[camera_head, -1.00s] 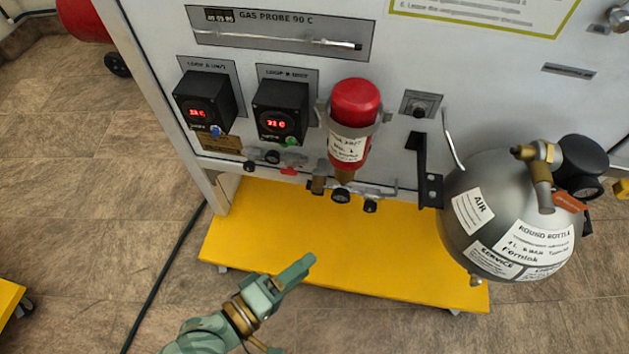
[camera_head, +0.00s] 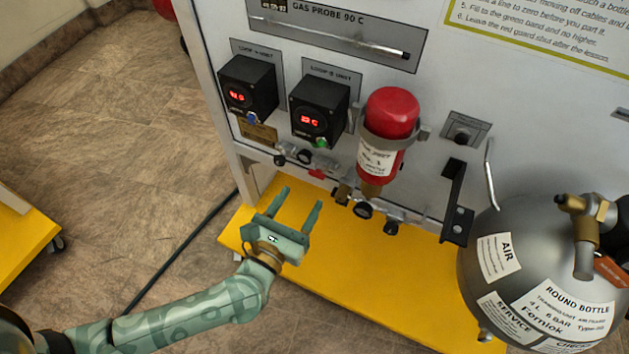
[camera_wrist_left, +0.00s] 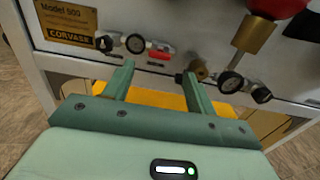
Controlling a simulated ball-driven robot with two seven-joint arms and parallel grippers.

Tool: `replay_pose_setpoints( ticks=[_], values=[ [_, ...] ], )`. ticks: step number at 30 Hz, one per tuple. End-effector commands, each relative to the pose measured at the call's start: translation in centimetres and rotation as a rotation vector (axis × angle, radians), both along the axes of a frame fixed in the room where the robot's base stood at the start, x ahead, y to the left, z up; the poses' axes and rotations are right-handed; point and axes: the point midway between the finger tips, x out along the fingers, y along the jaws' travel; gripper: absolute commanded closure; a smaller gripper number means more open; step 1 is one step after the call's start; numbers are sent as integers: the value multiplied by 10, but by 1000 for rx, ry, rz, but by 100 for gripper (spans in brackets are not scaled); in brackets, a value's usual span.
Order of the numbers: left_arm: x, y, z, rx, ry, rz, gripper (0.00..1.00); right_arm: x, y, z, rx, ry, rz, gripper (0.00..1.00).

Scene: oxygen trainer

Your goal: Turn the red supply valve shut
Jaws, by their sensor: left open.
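The red supply valve shows as a small red handle (camera_head: 317,173) on the pipe fittings along the panel's lower edge, left of the red bottle. In the left wrist view the red handle (camera_wrist_left: 160,47) is just beyond and between the fingertips, apart from them. My left gripper (camera_head: 302,196) is open and empty, its fingers pointing up toward the fittings from below. It also shows in the left wrist view (camera_wrist_left: 158,69). My right gripper is not in view.
The red bottle (camera_head: 391,112) hangs right of the valve, with dark gauges (camera_head: 362,210) beneath it. Two black display units (camera_head: 319,110) sit above. A yellow base shelf (camera_head: 370,285) lies below. A grey round bottle (camera_head: 535,270) stands at right.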

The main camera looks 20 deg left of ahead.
Motion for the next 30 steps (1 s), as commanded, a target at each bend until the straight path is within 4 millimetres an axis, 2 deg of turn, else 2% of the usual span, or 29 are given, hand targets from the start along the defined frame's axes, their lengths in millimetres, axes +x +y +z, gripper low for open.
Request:
replay_pose_setpoints(
  ticks=[3,9,13,20,21,24,26,30],
  values=[
    [27,-1,-4,-1,1,0,44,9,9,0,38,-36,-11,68],
    [55,-2,-2,0,1,0,44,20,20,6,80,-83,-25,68],
    [62,-3,0,1,0,-1,44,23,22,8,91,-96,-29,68],
    [63,-3,1,1,0,-1,44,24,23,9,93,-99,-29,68],
    [63,-3,0,1,0,-1,46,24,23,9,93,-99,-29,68],
    [63,-3,0,1,0,-1,74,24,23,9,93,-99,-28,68],
    [63,-3,0,1,0,-1,88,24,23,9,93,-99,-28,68],
    [63,-3,0,2,0,-1,88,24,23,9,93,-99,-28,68]
  ],
)
